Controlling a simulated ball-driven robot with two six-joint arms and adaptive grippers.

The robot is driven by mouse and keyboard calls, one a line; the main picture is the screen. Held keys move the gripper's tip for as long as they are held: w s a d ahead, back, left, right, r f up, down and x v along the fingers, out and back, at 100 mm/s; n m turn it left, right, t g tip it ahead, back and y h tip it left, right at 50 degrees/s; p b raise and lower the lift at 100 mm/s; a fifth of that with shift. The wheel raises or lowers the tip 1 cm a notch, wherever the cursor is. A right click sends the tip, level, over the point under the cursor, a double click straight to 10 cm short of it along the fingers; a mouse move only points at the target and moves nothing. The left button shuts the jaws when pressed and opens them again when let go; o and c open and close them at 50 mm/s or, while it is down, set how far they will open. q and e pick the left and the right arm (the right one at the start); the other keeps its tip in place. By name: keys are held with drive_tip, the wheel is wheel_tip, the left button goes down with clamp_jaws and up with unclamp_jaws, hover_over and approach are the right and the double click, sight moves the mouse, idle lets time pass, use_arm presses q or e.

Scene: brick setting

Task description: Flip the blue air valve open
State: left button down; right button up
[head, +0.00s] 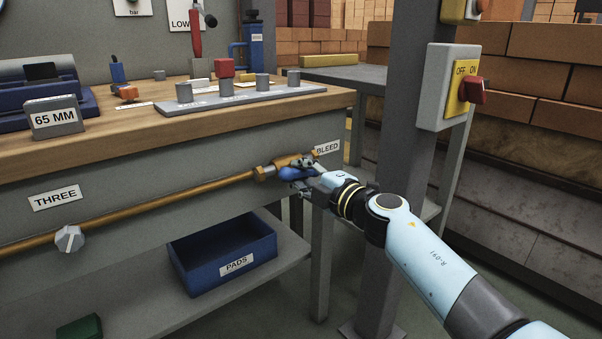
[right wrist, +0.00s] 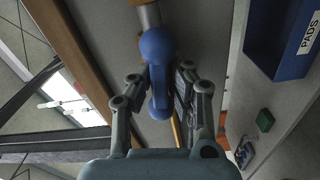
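My left gripper is not in view.
A blue PADS bin (head: 203,268) is on the shelf below. A grey knob (head: 69,239) sits by the THREE label. The floor near the post's foot is clear.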

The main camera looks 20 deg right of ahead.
clamp_jaws()
drive_tip(key=shift+n+p, duration=0.35)
drive_tip(key=shift+n, duration=0.35)
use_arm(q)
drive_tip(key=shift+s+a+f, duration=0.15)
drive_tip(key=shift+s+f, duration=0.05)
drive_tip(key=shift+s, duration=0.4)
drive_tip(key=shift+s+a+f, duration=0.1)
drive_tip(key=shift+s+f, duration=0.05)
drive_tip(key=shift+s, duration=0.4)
use_arm(e)
drive_tip(key=shift+n, duration=0.3)
drive_tip(key=o, duration=0.6)
unclamp_jaws()
drive_tip(key=shift+s+d, duration=0.1)
drive_tip(key=v, duration=1.1)
drive_tip(key=shift+s, duration=0.4)
